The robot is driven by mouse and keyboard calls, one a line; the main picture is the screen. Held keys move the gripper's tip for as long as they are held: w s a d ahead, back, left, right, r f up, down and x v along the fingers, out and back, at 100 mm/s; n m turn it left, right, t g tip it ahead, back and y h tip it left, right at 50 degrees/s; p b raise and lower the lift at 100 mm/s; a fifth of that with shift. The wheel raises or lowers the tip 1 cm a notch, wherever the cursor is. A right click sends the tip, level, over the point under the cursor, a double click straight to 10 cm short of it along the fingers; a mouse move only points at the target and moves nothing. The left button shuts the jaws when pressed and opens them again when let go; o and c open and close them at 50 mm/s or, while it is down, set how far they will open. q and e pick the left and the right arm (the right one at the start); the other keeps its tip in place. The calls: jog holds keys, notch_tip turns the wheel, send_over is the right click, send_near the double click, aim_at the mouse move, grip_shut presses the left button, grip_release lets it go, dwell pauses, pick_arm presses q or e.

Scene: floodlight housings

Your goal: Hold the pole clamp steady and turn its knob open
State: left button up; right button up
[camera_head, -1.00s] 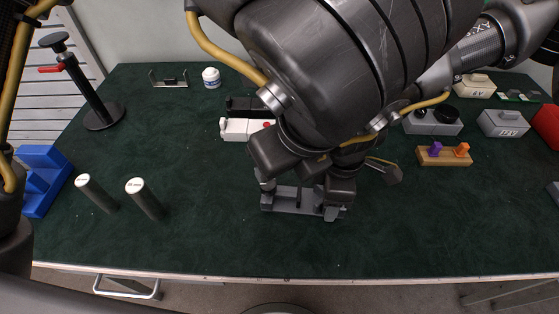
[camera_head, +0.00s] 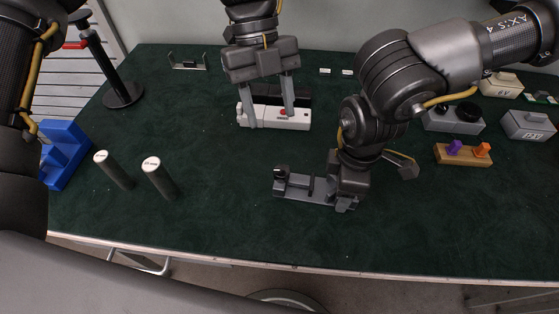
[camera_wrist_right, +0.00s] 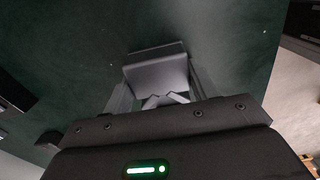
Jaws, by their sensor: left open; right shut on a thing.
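The grey pole clamp (camera_head: 305,188) lies on the dark green table near its front middle. Its black knob (camera_head: 282,172) stands at the left end, with no gripper at it. My right gripper (camera_head: 345,203) is shut on the clamp's right end and hides that end. In the right wrist view the clamp's grey body (camera_wrist_right: 157,75) shows between the fingers of the gripper (camera_wrist_right: 163,98). My left gripper (camera_head: 268,117) is open, fingers pointing down, in front of or over a white box behind the clamp. I cannot tell how far the knob is turned.
Two dark rods (camera_head: 160,178), a blue block (camera_head: 63,152) and a black stand (camera_head: 122,95) are left. Grey boxes (camera_head: 455,120) and a wooden base with coloured pegs (camera_head: 463,160) are right.

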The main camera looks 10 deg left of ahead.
aim_at(281, 170)
pick_arm(q)
jog(key=x, duration=1.2)
jog(key=c, duration=1)
